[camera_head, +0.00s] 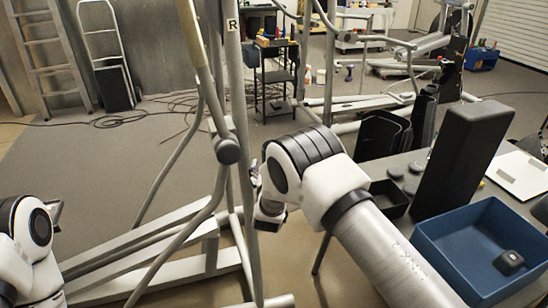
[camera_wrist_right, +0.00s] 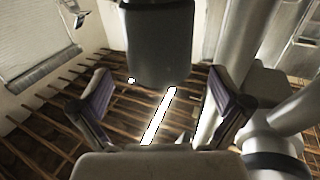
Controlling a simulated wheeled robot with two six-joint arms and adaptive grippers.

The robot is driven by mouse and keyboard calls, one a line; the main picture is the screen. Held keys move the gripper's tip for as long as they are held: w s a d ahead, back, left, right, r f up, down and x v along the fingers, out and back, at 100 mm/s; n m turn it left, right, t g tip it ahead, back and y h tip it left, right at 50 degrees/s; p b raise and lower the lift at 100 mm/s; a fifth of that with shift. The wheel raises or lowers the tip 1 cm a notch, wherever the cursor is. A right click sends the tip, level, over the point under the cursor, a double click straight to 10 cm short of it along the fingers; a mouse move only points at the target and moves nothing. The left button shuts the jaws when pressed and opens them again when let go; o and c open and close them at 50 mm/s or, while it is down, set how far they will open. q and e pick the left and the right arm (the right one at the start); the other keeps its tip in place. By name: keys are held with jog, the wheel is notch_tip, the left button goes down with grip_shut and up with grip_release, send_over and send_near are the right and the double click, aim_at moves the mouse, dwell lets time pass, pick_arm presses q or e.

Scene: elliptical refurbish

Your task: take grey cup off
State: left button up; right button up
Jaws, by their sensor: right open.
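A dark grey rounded cup (camera_wrist_right: 155,45) hangs at the top middle of the right wrist view, just beyond and between my right fingers, not clamped. In the head view a round grey cup-like cover (camera_head: 228,150) sits on the joint of the elliptical's upright bars. I cannot tell for sure that both are the same piece. My right gripper (camera_wrist_right: 160,103) is open, one purple-lined finger on each side. In the head view it is mostly hidden behind my right wrist, close to the upright. My left arm shows at the lower left; its fingers cannot be made out.
A blue bin (camera_head: 435,262) at the lower right holds a small dark grey piece (camera_head: 508,262). A tall black block (camera_head: 463,160) stands behind it on the table. The elliptical's pale frame bars (camera_head: 150,262) cross the floor. A ladder (camera_head: 45,60) leans at the back left.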

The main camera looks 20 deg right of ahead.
jog(key=x, duration=0.6)
jog(key=shift+w+d+f+p, duration=0.1)
jog(key=shift+w+d+p, duration=0.05)
jog(key=shift+w+p, duration=0.15)
jog(key=shift+s, duration=0.1)
jog(key=c, duration=1.7)
jog(key=shift+r, duration=0.2)
notch_tip(320, 180, up, 8)
jog(key=p, duration=0.4)
jog(key=shift+f, duration=0.2)
